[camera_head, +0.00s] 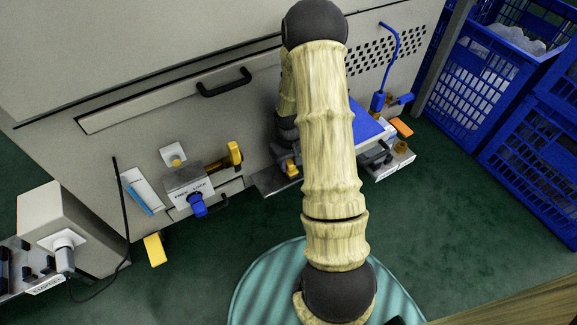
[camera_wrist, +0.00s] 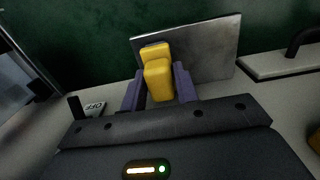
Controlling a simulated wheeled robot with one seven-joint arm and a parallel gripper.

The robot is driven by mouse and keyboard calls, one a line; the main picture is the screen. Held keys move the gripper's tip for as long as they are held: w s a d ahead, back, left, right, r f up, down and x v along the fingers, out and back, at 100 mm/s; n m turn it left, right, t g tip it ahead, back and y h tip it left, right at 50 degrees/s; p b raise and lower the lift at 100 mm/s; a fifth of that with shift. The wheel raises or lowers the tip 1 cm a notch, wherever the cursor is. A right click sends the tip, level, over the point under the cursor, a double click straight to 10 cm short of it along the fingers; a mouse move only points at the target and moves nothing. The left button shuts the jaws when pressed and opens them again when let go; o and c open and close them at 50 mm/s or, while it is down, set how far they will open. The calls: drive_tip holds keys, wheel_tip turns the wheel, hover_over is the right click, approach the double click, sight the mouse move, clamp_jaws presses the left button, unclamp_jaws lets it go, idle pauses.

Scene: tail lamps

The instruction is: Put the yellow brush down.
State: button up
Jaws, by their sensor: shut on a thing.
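The yellow brush (camera_wrist: 158,78) is between the two purple fingers of my gripper (camera_wrist: 160,88) in the wrist view, and the fingers are shut on it. A flat grey metal plate (camera_wrist: 210,52) lies just beyond the brush. I cannot tell whether the brush touches it. In the head view a small yellow part of the brush (camera_head: 291,169) shows at my gripper, beside the dark plate (camera_head: 268,183) at the front of the grey machine. My arm hides much of the gripper and the plate's right side there.
A switch box with a blue knob (camera_head: 197,203) and a yellow handle (camera_head: 235,154) stand left of my gripper. A blue-topped unit (camera_head: 370,128) and an orange block (camera_head: 402,127) are to the right. Blue crates (camera_head: 490,75) stand far right. Green floor lies open in front.

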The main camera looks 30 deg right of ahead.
sight(289, 160)
drive_tip(key=shift+w+f+b, duration=0.2)
drive_tip(key=shift+f+b, duration=0.1)
drive_tip(key=shift+f, duration=0.15)
drive_tip(key=shift+r, duration=0.15)
drive_tip(key=o, duration=1.1)
drive_tip(key=shift+c, duration=0.2)
wheel_tip(289, 160, up, 8)
drive_tip(key=p, duration=0.5)
drive_tip(key=shift+f, duration=0.25)
